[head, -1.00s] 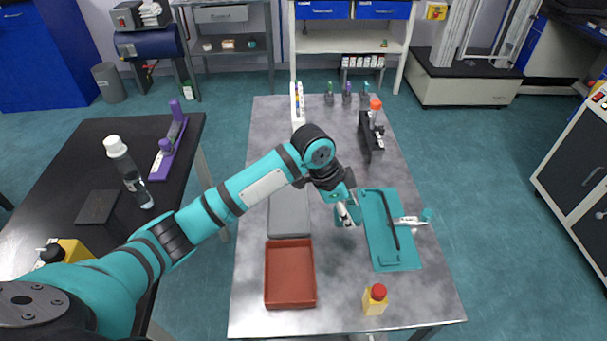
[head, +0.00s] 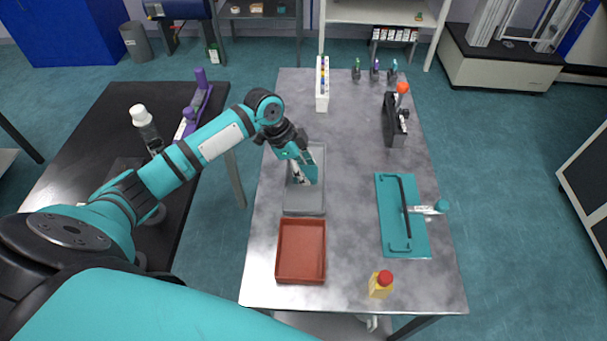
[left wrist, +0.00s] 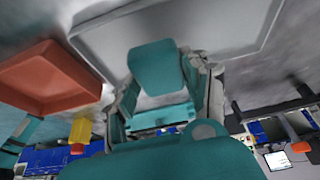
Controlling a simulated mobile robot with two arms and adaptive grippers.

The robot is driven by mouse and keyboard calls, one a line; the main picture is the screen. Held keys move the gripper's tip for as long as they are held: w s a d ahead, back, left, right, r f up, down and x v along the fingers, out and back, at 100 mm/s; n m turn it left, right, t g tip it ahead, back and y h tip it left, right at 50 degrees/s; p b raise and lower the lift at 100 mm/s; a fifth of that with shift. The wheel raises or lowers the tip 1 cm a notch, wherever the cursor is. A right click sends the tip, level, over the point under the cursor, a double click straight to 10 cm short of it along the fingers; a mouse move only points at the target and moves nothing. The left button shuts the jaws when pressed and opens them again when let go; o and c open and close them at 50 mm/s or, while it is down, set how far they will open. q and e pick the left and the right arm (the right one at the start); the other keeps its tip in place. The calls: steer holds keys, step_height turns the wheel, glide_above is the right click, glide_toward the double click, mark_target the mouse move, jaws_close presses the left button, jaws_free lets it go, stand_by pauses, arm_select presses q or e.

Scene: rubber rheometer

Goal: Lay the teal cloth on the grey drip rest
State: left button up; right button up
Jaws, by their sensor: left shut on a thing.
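My left gripper (head: 303,176) is over the grey drip rest (head: 304,208), a shallow grey tray on the steel table. It points down, shut on the teal cloth (left wrist: 156,68). In the left wrist view the cloth is a small teal patch between the two fingers (left wrist: 160,95), in front of the drip rest (left wrist: 105,38). In the head view the fingers and wrist mostly hide the cloth. I cannot tell whether the cloth touches the tray floor. My right gripper is not clearly in view.
A red-brown tray (head: 280,262) lies just in front of the drip rest. A teal plate with a black handle (head: 389,235) is to the right. The table's middle is clear.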

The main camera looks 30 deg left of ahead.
arm_select(q)
step_height(320, 180, down, 3)
steer(key=shift+r+p, duration=0.15)
steer(key=shift+p, duration=0.25)
steer(key=shift+f, duration=0.4)
arm_select(e)
steer(key=shift+s+a+r, duration=0.1)
steer(key=shift+s+r, duration=0.05)
steer(key=shift+s, duration=0.35)
steer(key=shift+s+r, duration=0.15)
steer(key=shift+s, duration=0.35)
arm_select(q)
steer(key=o, duration=1.1)
steer(key=shift+f, duration=0.15)
arm_select(e)
steer(key=shift+w, duration=0.3)
arm_select(q)
steer(key=shift+r, duration=0.25)
steer(key=shift+p+v, duration=5.5)
steer(key=shift+v, duration=0.45)
arm_select(e)
step_height(320, 180, up, 11)
